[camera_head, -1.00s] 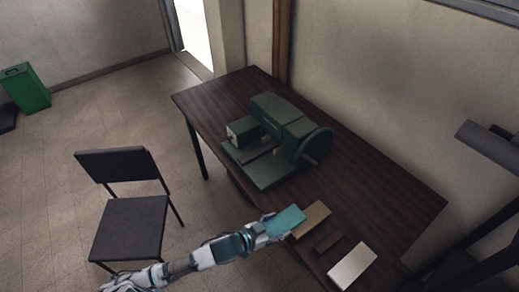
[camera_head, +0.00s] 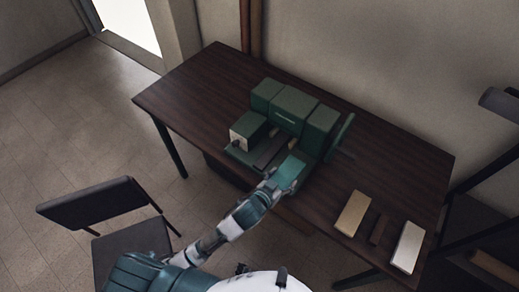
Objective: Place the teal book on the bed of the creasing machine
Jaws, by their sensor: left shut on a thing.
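The dark green creasing machine (camera_head: 296,110) stands on the brown table, with a wheel at its right end. Its low green bed (camera_head: 240,155) faces my side, and a dark bar lies across it. My left gripper (camera_head: 279,184) reaches in from below and is shut on the teal book (camera_head: 293,166). The book is over the right part of the bed, close to the machine's front. My gripper hides its near end. I cannot tell whether the book touches the bed. My right gripper is not in view.
A tan book (camera_head: 353,213), a small dark brown block (camera_head: 377,231) and a cream book (camera_head: 407,247) lie on the table (camera_head: 195,95) to the right. A dark chair (camera_head: 95,205) stands at the lower left. The table's left end is clear.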

